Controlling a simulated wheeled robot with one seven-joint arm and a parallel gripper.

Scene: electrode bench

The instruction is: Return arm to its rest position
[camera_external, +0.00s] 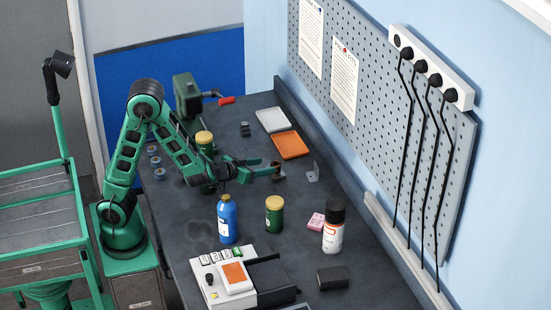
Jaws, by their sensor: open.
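My green and black arm stands at the left of the dark bench (190,235) and reaches right across it, with the elbow raised. My gripper (277,168) is near the middle of the bench, low over its surface. Its jaws are open, pointing right. A small dark and brown thing shows right at the fingertips; I cannot tell whether it touches them. The forearm and wrist pass beside a green jar with a yellow lid (204,139), which is partly hidden.
An orange tray (290,145) and a grey tray (271,120) lie behind the gripper. A blue bottle (227,220), a green jar (274,214) and a white bottle with a black cap (333,230) stand in front. A green vise (187,97) stands at the back.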

